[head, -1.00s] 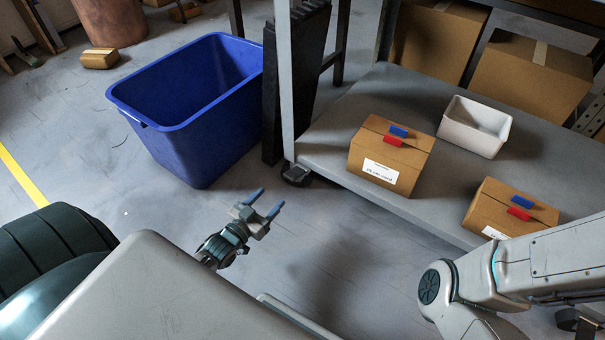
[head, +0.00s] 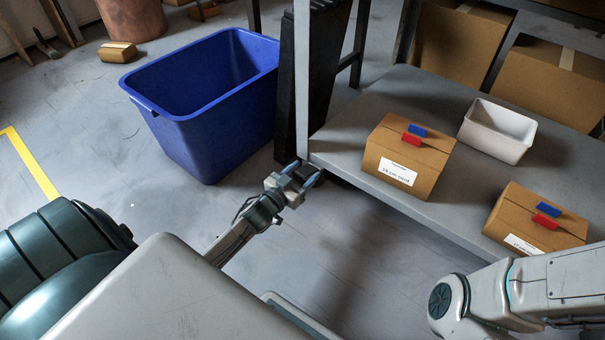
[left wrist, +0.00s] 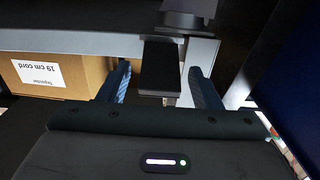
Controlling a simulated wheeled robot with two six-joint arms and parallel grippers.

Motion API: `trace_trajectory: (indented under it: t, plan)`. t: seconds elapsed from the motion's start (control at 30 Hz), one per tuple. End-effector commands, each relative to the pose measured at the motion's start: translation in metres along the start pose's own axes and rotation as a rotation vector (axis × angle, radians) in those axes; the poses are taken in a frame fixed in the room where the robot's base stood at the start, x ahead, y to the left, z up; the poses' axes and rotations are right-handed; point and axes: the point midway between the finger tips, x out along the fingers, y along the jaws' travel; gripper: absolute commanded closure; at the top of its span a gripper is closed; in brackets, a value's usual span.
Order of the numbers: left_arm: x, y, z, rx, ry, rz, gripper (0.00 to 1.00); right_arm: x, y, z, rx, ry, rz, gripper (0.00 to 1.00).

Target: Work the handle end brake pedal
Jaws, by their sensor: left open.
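My left gripper (head: 305,172) is open, low over the floor at the near left corner of the grey cart (head: 440,215). In the left wrist view a flat black tab, which looks like the brake pedal (left wrist: 160,68), lies between the two spread blue fingertips of the same gripper (left wrist: 158,82). I see a gap on each side of it, so neither finger appears to touch it. In the head view the pedal and its caster are hidden behind the gripper. My right arm comes in at the lower right, but its gripper is out of the picture.
A blue bin (head: 215,110) stands left of the cart, beside black slatted panels (head: 312,75). The cart's lower deck holds a labelled carton (head: 408,157), another carton (head: 535,222) and a white tray (head: 497,130). The floor in front of the cart is clear.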

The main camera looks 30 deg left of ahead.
Motion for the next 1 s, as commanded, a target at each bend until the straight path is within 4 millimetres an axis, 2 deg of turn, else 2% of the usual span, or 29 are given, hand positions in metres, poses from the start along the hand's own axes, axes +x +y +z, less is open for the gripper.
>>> trace_trajectory:
  t: [0.33,0.63,1.0]
  plan:
    - [0.0019,0.0001,-0.0001,0.001,0.0,0.0,0.42,0.0,0.0,0.0,0.0,0.0,0.0,1.0]
    - [0.0017,0.0001,0.0,0.001,0.0,0.001,1.0,-0.0001,0.0,0.0,0.0,0.0,0.0,1.0]
    - [0.0007,0.0021,0.0074,-0.004,0.075,0.01,1.0,-0.0013,0.0004,-0.0007,0.0,0.0,0.0,1.0]
